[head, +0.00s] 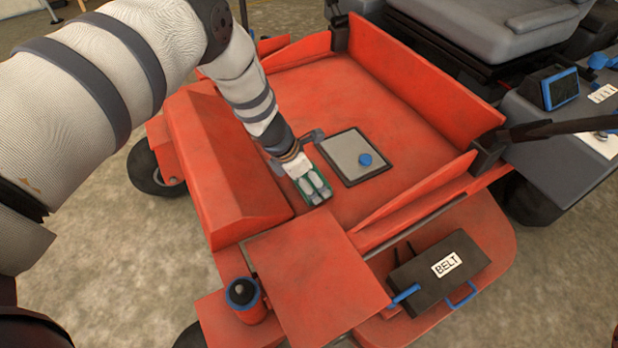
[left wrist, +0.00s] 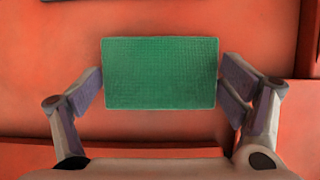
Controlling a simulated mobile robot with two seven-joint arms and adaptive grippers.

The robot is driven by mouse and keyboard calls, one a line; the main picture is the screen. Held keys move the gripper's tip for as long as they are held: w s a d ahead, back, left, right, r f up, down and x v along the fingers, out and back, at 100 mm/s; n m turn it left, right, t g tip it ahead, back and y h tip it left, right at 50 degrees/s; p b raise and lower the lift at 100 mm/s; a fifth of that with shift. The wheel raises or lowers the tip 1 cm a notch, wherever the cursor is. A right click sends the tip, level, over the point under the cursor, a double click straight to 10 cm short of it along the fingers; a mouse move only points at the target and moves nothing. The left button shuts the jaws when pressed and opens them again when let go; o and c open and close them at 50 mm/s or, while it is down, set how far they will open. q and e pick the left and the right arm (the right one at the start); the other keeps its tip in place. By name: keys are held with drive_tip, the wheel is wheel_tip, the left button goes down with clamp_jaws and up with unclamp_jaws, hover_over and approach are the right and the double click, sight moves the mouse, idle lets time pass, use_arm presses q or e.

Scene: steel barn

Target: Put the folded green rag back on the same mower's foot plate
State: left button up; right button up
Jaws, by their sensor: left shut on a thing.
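The folded green rag (left wrist: 160,73) is a flat rectangle between the two fingers of my left gripper (left wrist: 162,84), which is shut on its left and right sides. In the head view the left gripper (head: 312,189) points down over the red foot plate (head: 300,100) of the mower, and only green edges of the rag (head: 297,187) show around the fingers. The rag is at or just above the plate; I cannot tell whether it touches. My right gripper is not in view.
A grey panel with a blue knob (head: 365,159) lies just right of the gripper. A dark box marked BELT (head: 440,272) sits at the front right, and a black-capped blue-ringed post (head: 243,294) at the front left. The seat (head: 480,30) is behind. Red side walls edge the plate.

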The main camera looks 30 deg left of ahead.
use_arm(q)
drive_tip(key=shift+r, duration=0.1)
drive_tip(key=o, duration=0.9)
drive_tip(key=shift+r, duration=0.2)
drive_tip(key=p+v, duration=0.3)
drive_tip(key=v, duration=0.8)
drive_tip(key=shift+s+a+r+p, duration=0.1)
drive_tip(key=shift+s+r+p, duration=0.15)
drive_tip(key=shift+p, duration=0.1)
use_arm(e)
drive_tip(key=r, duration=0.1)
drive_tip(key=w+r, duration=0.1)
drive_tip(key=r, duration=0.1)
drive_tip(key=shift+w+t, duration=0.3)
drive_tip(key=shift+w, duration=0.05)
